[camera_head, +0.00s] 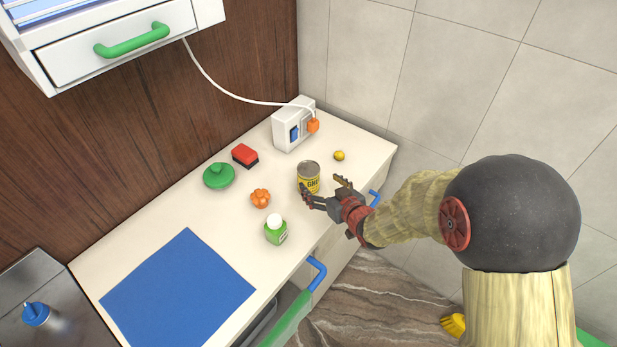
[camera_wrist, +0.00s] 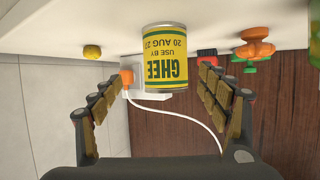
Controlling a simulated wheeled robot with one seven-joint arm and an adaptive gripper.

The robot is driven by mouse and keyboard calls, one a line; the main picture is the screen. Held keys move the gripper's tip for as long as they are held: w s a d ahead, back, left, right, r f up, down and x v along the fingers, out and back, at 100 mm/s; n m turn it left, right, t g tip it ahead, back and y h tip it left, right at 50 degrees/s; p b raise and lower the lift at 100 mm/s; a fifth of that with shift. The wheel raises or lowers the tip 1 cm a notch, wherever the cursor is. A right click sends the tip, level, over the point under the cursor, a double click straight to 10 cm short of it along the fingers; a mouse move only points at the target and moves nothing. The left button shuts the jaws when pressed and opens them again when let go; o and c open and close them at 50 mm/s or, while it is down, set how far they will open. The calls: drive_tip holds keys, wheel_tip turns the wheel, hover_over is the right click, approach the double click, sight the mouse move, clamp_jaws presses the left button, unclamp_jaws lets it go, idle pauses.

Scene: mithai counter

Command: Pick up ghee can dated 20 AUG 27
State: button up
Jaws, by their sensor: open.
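The ghee can (camera_head: 308,174) is a yellow cylinder with a metal lid, upright on the white counter. In the wrist view the can (camera_wrist: 166,62) appears upside down, its label reading GHEE, USE BY 20 AUG and a year that is hard to read but looks like 27. My gripper (camera_head: 322,187) is open and level with the can, pointing at it from the front right. In the wrist view the fingers of my gripper (camera_wrist: 158,84) stand on either side of the can, with gaps. How far the tips reach along its sides is unclear.
A blue mat (camera_head: 178,290) lies left.

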drive_tip(key=x, duration=0.2)
drive_tip(key=b+x, duration=0.1)
drive_tip(key=x, duration=0.1)
drive_tip(key=b+x, duration=0.1)
drive_tip(key=x, duration=0.2)
drive_tip(key=shift+s+a+f, duration=0.2)
drive_tip(key=shift+s+a, duration=0.05)
drive_tip(key=shift+a, duration=0.15)
drive_tip(key=shift+w+a, duration=0.1)
drive_tip(key=shift+w, duration=0.15)
drive_tip(key=c, duration=1.8)
drive_tip(key=shift+r, duration=0.1)
drive_tip(key=shift+c, duration=0.2)
drive_tip(key=shift+r, duration=0.1)
